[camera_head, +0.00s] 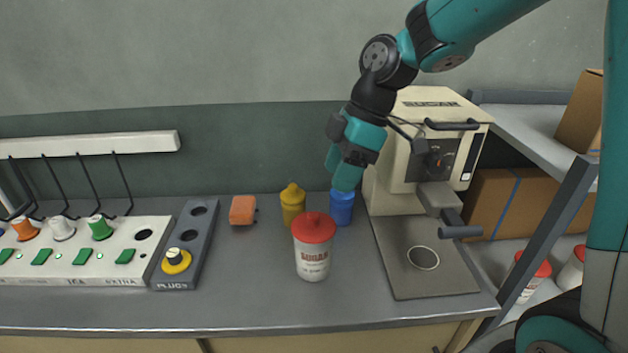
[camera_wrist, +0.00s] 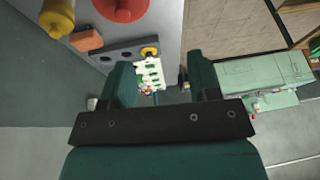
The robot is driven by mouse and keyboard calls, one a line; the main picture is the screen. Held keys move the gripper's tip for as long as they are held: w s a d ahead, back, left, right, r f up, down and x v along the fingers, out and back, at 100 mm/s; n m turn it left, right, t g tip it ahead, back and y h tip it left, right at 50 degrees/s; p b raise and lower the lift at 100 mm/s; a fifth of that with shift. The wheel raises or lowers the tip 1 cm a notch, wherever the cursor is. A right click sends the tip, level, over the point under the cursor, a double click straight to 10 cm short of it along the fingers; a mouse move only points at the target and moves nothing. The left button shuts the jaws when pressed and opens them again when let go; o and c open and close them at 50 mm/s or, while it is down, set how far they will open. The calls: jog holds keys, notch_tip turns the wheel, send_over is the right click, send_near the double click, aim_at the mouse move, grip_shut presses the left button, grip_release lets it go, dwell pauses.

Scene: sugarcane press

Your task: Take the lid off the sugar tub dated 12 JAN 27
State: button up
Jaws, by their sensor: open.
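A white sugar tub (camera_head: 312,262) with a red lid (camera_head: 314,227) stands upright on the counter; its date is too small to read. The lid is on, and shows at the top edge of the wrist view (camera_wrist: 122,8). More red-lidded white tubs (camera_head: 533,283) stand on the low shelf at the right, partly hidden, their dates unreadable. My gripper (camera_head: 341,172) is above and behind the counter tub, slightly to its right, over the blue container. In the wrist view its two fingers (camera_wrist: 162,82) are spread, with nothing held between them.
A yellow bottle (camera_head: 292,206) and a blue container (camera_head: 341,209) stand close behind the tub. An orange block (camera_head: 243,210) and a grey plug block (camera_head: 186,245) lie to the left. The cream press (camera_head: 400,170) stands right. The counter front (camera_head: 260,315) is clear.

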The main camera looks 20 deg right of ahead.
jog(key=w+d+r+n+p, duration=0.2)
jog(key=w+d+r+p, duration=0.1)
jog(key=w+d+r, duration=0.1)
jog(key=p, duration=0.3)
send_over(315, 215)
jog(key=d, duration=0.2)
jog(key=f, duration=1.2)
jog(key=shift+s, duration=0.4)
jog(key=shift+w+p+x, duration=0.2)
jog(key=shift+p+x, duration=0.35)
jog(key=shift+x, duration=0.8)
jog(key=shift+w+p+x, duration=0.2)
jog(key=shift+p+x, duration=0.3)
jog(key=shift+x, duration=0.8)
jog(key=shift+d, duration=0.1)
jog(key=shift+c, duration=0.3)
jog(key=c, duration=1)
